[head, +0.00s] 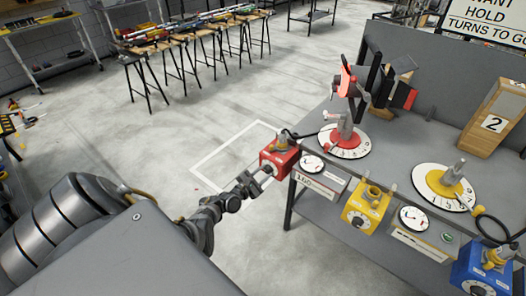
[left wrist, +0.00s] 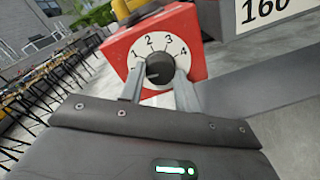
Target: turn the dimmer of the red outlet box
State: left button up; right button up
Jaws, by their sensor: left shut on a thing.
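The red outlet box (head: 280,158) is at the front left corner of the grey bench in the head view. In the left wrist view the red outlet box (left wrist: 194,24) shows a white numbered dial plate with a black dimmer knob (left wrist: 160,68) in its middle. My left gripper (head: 264,175) reaches the front of the box. In the left wrist view its two fingers (left wrist: 160,80) stand on either side of the knob, shut on it. The knob's lower part is partly hidden by the fingers. My right gripper is not in view.
A yellow outlet box (head: 364,208) and a blue outlet box (head: 483,272) stand along the bench front. A display marked 160 (head: 318,182) is just right of the red box.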

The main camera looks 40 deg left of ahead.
pick_arm(q)
jog(key=o, duration=1)
jog(key=shift+c, duration=0.2)
jog(key=shift+s, duration=0.5)
jog(key=s+p, duration=0.2)
jog(key=s, duration=0.8)
jog(key=shift+a, duration=0.15)
jog(key=shift+w, duration=0.1)
